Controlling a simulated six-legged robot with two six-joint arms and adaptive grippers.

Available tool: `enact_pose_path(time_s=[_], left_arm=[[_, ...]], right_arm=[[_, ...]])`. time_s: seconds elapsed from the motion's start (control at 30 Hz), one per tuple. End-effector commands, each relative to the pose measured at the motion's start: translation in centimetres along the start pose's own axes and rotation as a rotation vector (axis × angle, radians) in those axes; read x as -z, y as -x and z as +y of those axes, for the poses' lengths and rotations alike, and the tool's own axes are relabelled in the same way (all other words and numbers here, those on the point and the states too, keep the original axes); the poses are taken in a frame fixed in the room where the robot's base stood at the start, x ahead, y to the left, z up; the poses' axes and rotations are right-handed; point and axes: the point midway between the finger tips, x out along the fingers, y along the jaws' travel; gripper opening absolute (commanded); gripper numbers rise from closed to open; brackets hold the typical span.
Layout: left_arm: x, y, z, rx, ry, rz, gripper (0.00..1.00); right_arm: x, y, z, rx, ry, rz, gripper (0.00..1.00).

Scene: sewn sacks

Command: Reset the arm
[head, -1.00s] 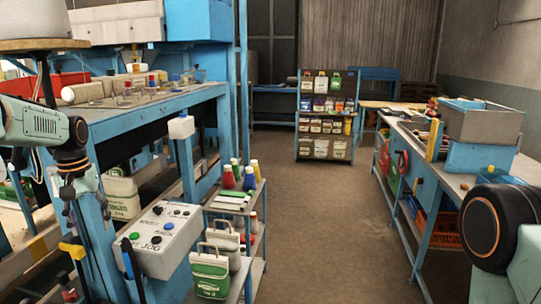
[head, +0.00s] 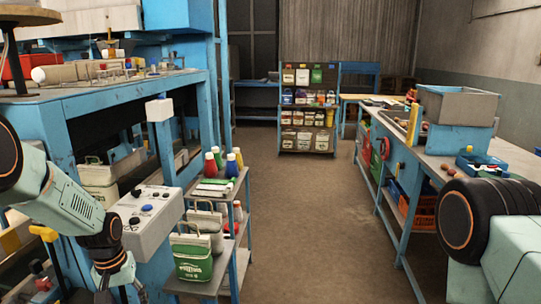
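My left arm comes in from the left, and my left gripper (head: 116,284) hangs low near the bottom edge, in front of the grey control box (head: 148,222). Its fingertips are not clear, so I cannot tell whether it is open or shut. I see nothing held in it. My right arm shows at the lower right by the right workbench, with its black round joint in front. The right gripper is outside the picture.
A small blue shelf stand with sewn sacks (head: 193,257) and bottles (head: 232,164) stands just right of the control box. A stocked rack (head: 307,113) stands at the back. The right workbench (head: 405,142) carries a grey bin (head: 457,105). The middle floor is clear.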

Motion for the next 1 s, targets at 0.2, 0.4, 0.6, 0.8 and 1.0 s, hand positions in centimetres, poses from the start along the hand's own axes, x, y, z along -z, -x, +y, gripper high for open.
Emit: enact_pose_path(time_s=[0.2, 0.4, 0.6, 0.8, 1.0], left_arm=[[-9.3, -12.4, 2.8, -0.019, -0.088, -0.018, 0.54], [-19.7, -20.5, 3.5, -0.022, -0.152, -0.028, 0.54], [-30.4, -25.1, 2.3, 0.000, -0.214, -0.033, 0.54], [-36.6, -25.8, 0.8, 0.027, -0.260, -0.027, 0.54], [-38.0, -25.4, 0.3, 0.035, -0.275, -0.020, 0.54]], right_arm=[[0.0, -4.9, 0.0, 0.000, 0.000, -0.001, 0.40], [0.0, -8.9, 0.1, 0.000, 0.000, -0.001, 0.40], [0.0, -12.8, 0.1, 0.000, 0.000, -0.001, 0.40], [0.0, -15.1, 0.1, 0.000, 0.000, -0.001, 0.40], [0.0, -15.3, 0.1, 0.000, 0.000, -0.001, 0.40]])
